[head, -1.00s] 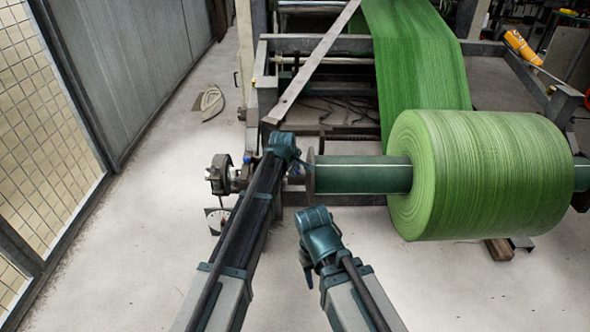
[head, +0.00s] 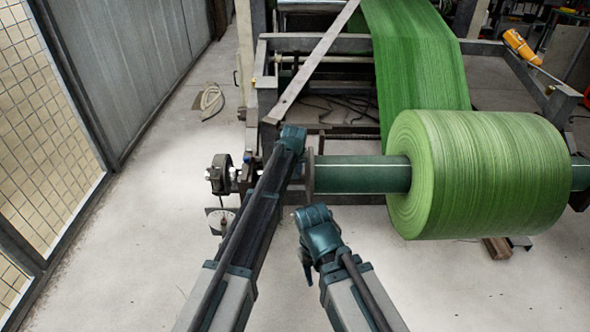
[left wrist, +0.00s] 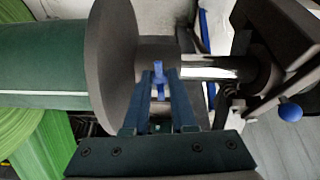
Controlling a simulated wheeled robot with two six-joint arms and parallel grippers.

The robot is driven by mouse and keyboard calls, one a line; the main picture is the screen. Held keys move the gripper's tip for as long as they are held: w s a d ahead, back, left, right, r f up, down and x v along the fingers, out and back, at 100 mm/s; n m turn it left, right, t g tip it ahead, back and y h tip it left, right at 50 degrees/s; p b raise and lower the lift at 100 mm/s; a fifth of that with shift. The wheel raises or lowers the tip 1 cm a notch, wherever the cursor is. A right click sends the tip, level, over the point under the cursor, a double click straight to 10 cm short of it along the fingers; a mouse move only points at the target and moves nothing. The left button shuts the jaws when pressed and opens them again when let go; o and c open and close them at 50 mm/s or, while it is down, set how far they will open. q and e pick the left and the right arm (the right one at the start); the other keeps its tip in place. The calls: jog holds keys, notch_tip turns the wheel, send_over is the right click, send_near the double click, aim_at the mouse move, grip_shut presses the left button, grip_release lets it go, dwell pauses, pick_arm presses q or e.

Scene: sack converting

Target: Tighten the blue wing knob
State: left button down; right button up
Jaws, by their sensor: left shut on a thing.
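The blue wing knob (left wrist: 158,69) shows in the left wrist view, on the dark collar beside the round flange (left wrist: 112,60) of the roll shaft. My left gripper (left wrist: 160,78) is shut on it, one finger on each side. In the head view my left wrist hides the knob and the fingertips. The flange (head: 309,172) shows there edge-on, just right of my left wrist. My right gripper (head: 306,274) hangs low, apart from the shaft; its jaws are too small and dark to read.
A large green roll (head: 480,175) sits on the green shaft (head: 365,174), its web running up to the machine. A blue ball knob (left wrist: 290,109) stands on a bracket near the shaft end. A slanting bar (head: 312,65) is close above my left wrist.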

pick_arm(q)
jog(key=m, duration=0.4)
jog(key=shift+y, duration=0.4)
jog(key=m, duration=0.4)
jog(key=shift+d+f+m+y+b, duration=0.1)
jog(key=shift+m+y+b, duration=0.2)
jog(key=shift+m+y, duration=0.1)
jog(key=m, duration=0.4)
jog(key=shift+s+t+y+b, duration=0.1)
jog(key=shift+t+y+b, duration=0.2)
jog(key=shift+t+b, duration=0.1)
jog(key=m+t+b, duration=0.1)
jog(key=m, duration=0.4)
jog(key=shift+s+m, duration=0.1)
jog(key=shift+m, duration=0.3)
jog(key=m, duration=0.3)
jog(key=shift+f+m+t+b, duration=0.1)
jog(key=shift+m+t+b, duration=0.2)
jog(key=shift+b, duration=0.1)
jog(key=m, duration=0.4)
jog(key=shift+m+t+b, duration=0.3)
jog(key=shift+t+b, duration=0.1)
jog(key=m+h, duration=0.1)
jog(key=m, duration=0.3)
jog(key=shift+m+t, duration=0.3)
jog(key=shift+m+h+b, duration=0.3)
jog(key=shift+m+b, duration=0.05)
jog(key=shift+m, duration=1.65)
